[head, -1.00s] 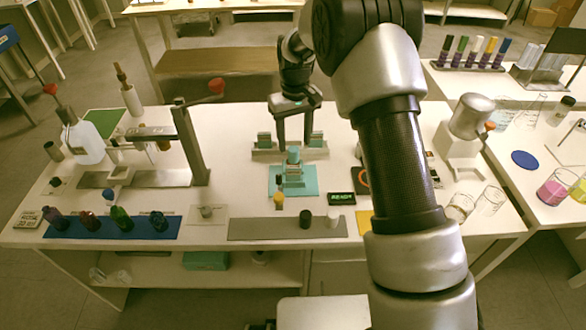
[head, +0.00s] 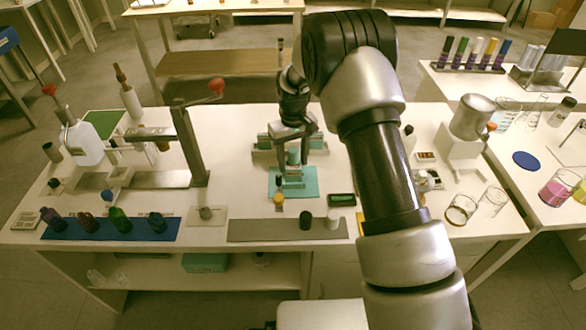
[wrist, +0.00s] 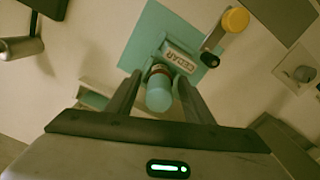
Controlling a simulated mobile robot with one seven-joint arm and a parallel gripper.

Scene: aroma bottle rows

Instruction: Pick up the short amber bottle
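My gripper (head: 294,142) is over the teal mat (head: 309,176); it also shows in the wrist view (wrist: 160,76), its fingers apart. Between them in the wrist view is a teal-capped thing (wrist: 160,97) with a reddish-brown band, beside a label reading CEDAR (wrist: 180,57). There is a visible gap from each finger to the cap; whether they touch lower down I cannot tell. A small reddish-brown bottle (head: 88,223) stands on the blue mat (head: 176,232) at left. I cannot tell for sure which is the short amber bottle.
Dark, green (head: 120,219) and blue bottles share the blue mat. A yellow-topped item (head: 278,199) stands at the teal mat's front edge. A grey mat (head: 262,230) holds a dark cap (head: 305,220) and a white one. A press-like stand (head: 192,145) rises at left.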

